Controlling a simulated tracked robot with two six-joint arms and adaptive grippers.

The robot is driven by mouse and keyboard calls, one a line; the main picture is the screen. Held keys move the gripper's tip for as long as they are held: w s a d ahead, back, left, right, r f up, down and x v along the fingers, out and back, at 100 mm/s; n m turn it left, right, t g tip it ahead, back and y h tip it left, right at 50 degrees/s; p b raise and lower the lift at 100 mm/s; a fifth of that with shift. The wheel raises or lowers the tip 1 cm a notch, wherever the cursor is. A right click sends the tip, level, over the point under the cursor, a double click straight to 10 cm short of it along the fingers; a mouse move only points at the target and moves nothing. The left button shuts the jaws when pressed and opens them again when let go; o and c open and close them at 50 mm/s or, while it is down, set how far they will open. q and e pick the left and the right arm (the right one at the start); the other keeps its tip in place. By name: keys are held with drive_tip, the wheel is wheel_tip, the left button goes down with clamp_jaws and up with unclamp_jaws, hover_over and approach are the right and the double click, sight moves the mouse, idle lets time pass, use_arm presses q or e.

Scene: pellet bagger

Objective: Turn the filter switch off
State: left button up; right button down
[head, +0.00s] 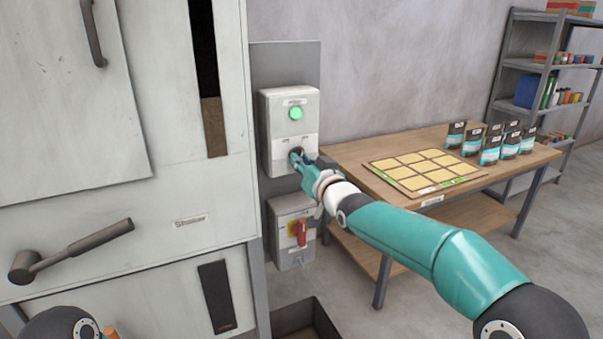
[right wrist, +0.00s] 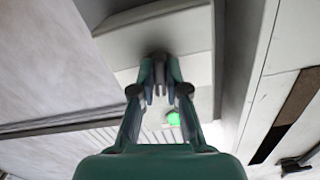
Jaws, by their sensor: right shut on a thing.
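A light grey switch box (head: 275,110) with a lit green lamp (head: 295,113) is mounted on a panel beside the big machine. My right gripper (head: 297,157) is at the lower part of this box's front. In the right wrist view its fingers (right wrist: 160,88) are shut on a small dark knob (right wrist: 159,58) standing out from the box face. The fingers hide much of the knob, so I cannot tell which way it points. The green lamp also glows in the right wrist view (right wrist: 174,119). The box's labels are too small to read. My left gripper is not in view.
Below is a second grey box (head: 285,262) with a red handle (head: 302,233) on a yellow plate. A wooden table (head: 440,200) at right bears a grid board (head: 423,172) and several dark pouches (head: 490,150). The machine's lever (head: 80,248) sticks out at left.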

drive_tip(key=shift+d+n+b, duration=0.15)
drive_tip(key=shift+n+b, duration=2.1)
drive_tip(key=shift+n, duration=1.95)
drive_tip(key=c, duration=1.2)
unclamp_jaws()
drive_tip(key=shift+w, duration=0.1)
drive_tip(key=v, duration=1.2)
drive_tip(key=shift+f, duration=0.1)
